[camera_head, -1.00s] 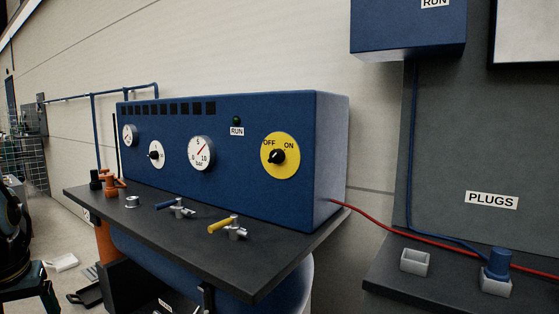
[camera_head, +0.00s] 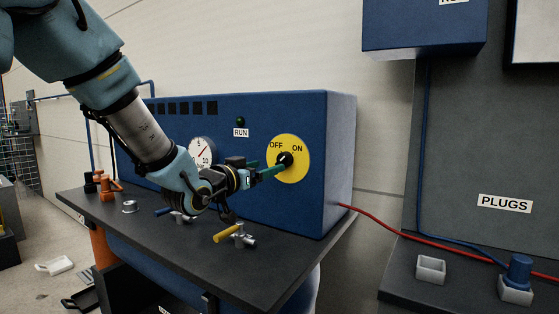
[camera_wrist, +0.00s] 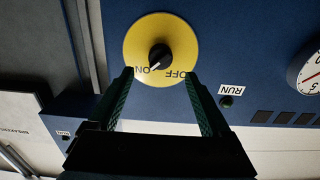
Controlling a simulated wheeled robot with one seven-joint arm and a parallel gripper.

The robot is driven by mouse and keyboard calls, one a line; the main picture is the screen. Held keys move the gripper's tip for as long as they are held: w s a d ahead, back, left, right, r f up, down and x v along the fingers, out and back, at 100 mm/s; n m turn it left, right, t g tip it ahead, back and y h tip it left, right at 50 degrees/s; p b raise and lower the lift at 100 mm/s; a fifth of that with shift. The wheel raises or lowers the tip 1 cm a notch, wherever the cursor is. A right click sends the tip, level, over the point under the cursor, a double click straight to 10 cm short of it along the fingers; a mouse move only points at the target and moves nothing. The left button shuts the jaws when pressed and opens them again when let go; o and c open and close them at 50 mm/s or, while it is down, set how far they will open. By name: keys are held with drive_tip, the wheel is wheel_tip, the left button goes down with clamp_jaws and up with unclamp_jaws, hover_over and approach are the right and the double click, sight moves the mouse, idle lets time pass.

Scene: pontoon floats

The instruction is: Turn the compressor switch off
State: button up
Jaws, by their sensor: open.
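The compressor switch is a black knob (camera_wrist: 160,55) on a round yellow plate (camera_head: 301,172) marked OFF and ON, on the front of the blue compressor box (camera_head: 341,150). The wrist view shows it upside down, with the knob's pale pointer mark towards the ON lettering. My gripper (camera_wrist: 158,75) is open and faces the plate. Its two green fingers stand apart, with the knob between and just beyond their tips in the wrist view. In the head view my gripper (camera_head: 279,165) partly covers the knob. I cannot tell whether a finger touches it.
A dark green RUN lamp (camera_head: 240,121) sits left of the switch, beside a pressure gauge (camera_head: 202,151). A red hose (camera_head: 372,222) runs right to the plugs bench.

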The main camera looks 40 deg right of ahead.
sight(280, 162)
drive_tip(key=p+x, duration=0.2)
drive_tip(key=x, duration=0.4)
drive_tip(key=shift+r, duration=0.1)
drive_tip(key=shift+x, duration=0.85)
clamp_jaws()
